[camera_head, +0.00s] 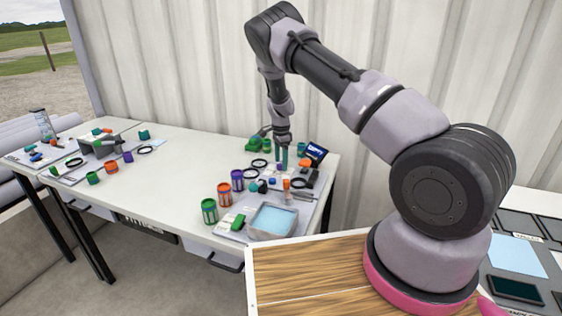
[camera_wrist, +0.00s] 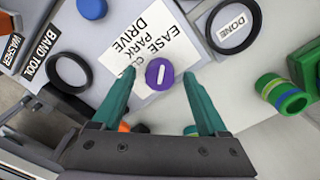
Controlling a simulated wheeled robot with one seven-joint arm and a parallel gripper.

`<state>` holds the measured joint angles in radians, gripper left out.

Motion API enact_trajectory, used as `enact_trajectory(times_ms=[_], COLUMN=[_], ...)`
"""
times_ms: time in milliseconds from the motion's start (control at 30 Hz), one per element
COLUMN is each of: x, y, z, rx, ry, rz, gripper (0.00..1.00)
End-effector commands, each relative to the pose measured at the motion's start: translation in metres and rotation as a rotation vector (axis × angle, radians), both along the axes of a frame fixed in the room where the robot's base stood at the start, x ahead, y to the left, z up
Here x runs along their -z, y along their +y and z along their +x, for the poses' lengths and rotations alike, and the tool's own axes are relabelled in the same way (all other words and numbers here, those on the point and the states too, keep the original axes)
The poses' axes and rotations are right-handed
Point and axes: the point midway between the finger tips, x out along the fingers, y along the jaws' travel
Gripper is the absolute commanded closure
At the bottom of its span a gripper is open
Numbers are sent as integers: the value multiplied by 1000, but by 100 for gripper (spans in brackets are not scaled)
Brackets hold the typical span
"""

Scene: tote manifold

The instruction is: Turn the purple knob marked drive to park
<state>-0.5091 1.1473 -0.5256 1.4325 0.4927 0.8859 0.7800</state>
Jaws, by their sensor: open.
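The purple knob (camera_wrist: 159,74) shows in the wrist view as a round disc with a white bar on top. I cannot tell how far above the knob the fingertips are. In the head view my gripper (camera_head: 283,160) points down over the far right part of the white table, and the knob is hard to make out there.
Black rings lie near the BAND TOOL label (camera_wrist: 68,70) and around the DONE label (camera_wrist: 233,26). A green and blue ribbed cylinder (camera_wrist: 282,94) is at the right. In the head view, a tray with a light blue inside (camera_head: 272,220) and striped cylinders (camera_head: 209,211) stand nearer.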

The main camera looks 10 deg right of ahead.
Motion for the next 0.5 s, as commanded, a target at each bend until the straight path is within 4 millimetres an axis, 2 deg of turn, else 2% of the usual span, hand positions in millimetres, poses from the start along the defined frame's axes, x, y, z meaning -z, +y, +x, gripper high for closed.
enact_trajectory(times_ms=[133,167,200,333,367,500], x=[0,0,0,0,0,0], y=[0,0,0,0,0,0], z=[0,0,0,0,0,0], rx=[0,0,0,0,0,-3], ry=[0,0,0,0,0,0], rz=[0,0,0,0,0,0], gripper=[24,31,47,97,100,100])
